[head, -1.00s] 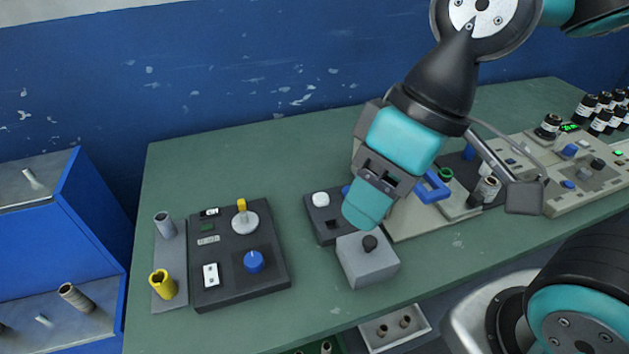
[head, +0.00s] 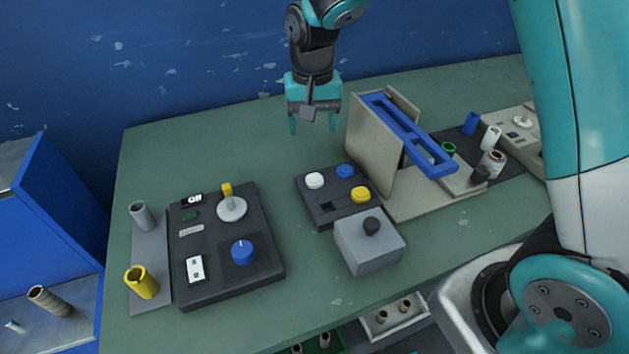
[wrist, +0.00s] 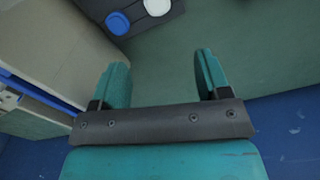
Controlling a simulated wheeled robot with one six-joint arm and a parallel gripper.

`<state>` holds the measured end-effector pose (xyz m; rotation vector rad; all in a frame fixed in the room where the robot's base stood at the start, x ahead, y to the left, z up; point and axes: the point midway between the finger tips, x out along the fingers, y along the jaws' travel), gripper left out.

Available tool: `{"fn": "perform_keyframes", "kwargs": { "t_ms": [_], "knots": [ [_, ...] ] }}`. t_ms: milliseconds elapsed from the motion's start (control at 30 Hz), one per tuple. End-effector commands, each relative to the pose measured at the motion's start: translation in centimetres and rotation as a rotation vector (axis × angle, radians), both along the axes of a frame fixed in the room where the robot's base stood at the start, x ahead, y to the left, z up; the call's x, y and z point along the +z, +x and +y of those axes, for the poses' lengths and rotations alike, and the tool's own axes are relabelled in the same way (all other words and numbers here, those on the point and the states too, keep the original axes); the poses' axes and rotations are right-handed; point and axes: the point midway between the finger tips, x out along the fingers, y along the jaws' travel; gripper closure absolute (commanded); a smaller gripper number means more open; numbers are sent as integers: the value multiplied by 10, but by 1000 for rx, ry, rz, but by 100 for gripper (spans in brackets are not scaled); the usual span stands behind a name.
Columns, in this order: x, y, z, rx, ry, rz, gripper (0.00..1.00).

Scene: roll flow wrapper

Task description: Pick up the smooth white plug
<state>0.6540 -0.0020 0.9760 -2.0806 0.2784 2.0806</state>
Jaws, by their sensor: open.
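The smooth white plug (head: 314,180) sits in the back left place of a small black tray (head: 311,193). Next to it are a blue plug (head: 344,171) and a yellow plug (head: 360,195); the front left place is an empty square hole. My gripper (head: 313,124) is open and empty, fingers pointing down, behind and above the tray. In the wrist view, the white plug (wrist: 157,6) and the blue plug (wrist: 118,22) lie at the top edge, beyond my open fingers (wrist: 162,65). The white plug is partly cut off there.
A beige upright panel with a blue frame (head: 410,135) stands right of the tray, close to my gripper. A grey box with a black knob (head: 368,250) stands in front. A black control panel (head: 228,270) lies to the left. The green table (head: 220,150) is clear behind the tray.

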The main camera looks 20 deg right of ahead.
Motion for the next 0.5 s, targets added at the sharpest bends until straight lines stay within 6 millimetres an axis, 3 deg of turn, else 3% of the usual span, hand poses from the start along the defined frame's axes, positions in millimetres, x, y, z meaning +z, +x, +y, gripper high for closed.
{"fn": "perform_keyframes", "kwargs": {
  "t_ms": [233, 500],
  "knots": [
    [-54, -2, 0, 2, -1, 5, 30],
    [-78, -3, 1, 3, 1, 2, 30]
  ]
}}
